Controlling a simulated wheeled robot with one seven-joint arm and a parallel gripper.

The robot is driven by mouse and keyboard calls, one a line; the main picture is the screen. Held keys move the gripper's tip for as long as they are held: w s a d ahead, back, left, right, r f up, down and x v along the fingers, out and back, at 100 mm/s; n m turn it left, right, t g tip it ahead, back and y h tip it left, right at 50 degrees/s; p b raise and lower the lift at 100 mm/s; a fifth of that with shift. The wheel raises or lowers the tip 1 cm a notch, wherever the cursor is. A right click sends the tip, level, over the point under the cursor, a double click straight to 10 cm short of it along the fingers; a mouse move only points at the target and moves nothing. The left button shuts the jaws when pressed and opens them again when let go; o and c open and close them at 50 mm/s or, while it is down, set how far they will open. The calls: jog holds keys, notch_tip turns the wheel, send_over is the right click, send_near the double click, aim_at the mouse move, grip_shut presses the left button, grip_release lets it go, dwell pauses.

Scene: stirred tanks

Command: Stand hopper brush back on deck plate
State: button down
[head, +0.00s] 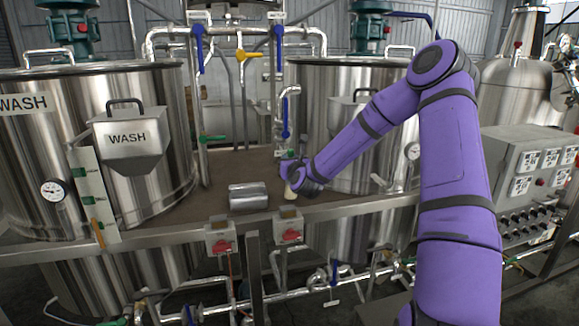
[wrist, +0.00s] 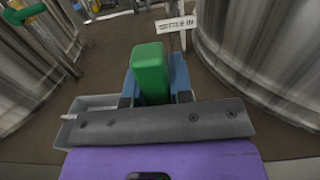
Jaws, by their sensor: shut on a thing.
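My gripper (head: 291,182) is at the end of my purple arm, low over the brown deck plate (head: 226,175) between the two big tanks. In the wrist view its blue fingers (wrist: 156,88) are shut on the green block-shaped part of the hopper brush (wrist: 150,70). In the head view a cream end of the brush (head: 291,192) shows just below my gripper, pointing down near the front of the deck plate. I cannot tell whether this end touches the plate. The deck plate also shows in the wrist view (wrist: 112,52).
The left WASH tank (head: 160,100) and the right tank (head: 335,85) flank the deck. Pipes with blue-handled valves (head: 286,118) rise behind. A metal rail (head: 345,208) runs along the front.

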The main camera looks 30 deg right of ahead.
jog(key=shift+f, duration=1)
jog(key=c, duration=1)
grip_release()
